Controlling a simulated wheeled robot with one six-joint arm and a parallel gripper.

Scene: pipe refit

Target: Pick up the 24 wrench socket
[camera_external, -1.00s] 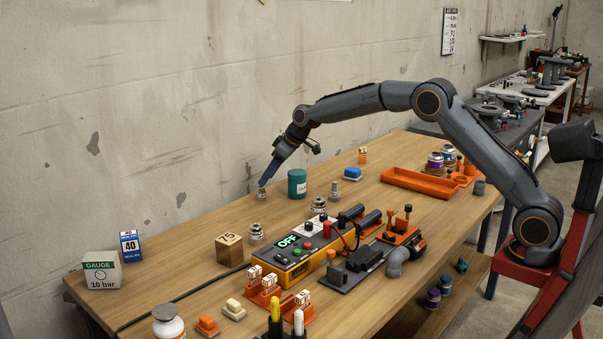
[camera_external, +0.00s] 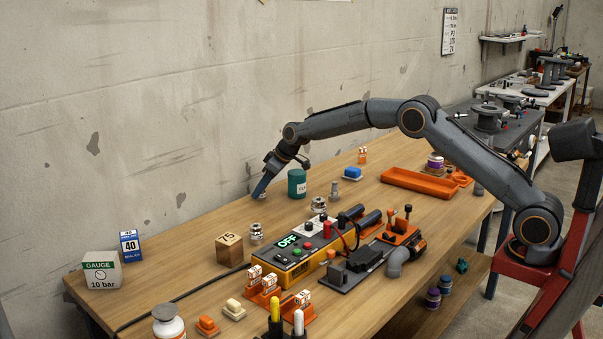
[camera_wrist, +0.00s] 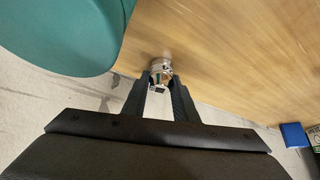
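Several silver sockets stand on the wooden bench; no size marking on them is readable. My gripper (camera_external: 257,195) is low at the bench's wall-side edge, with its fingers down at one silver socket (camera_external: 263,195), mostly hidden behind them. In the wrist view that socket (camera_wrist: 161,67) sits between the tips of my two dark fingers (camera_wrist: 161,82), with little or no gap at its sides. I cannot tell whether the fingers press on it. Other silver pieces are a socket (camera_external: 256,233), one by the yellow box (camera_external: 318,206) and a slimmer one (camera_external: 335,190).
A green canister (camera_external: 297,184) stands close to my gripper and fills the wrist view's upper left (camera_wrist: 60,35). An orange tray (camera_external: 415,185) lies farther back. The concrete wall is close behind.

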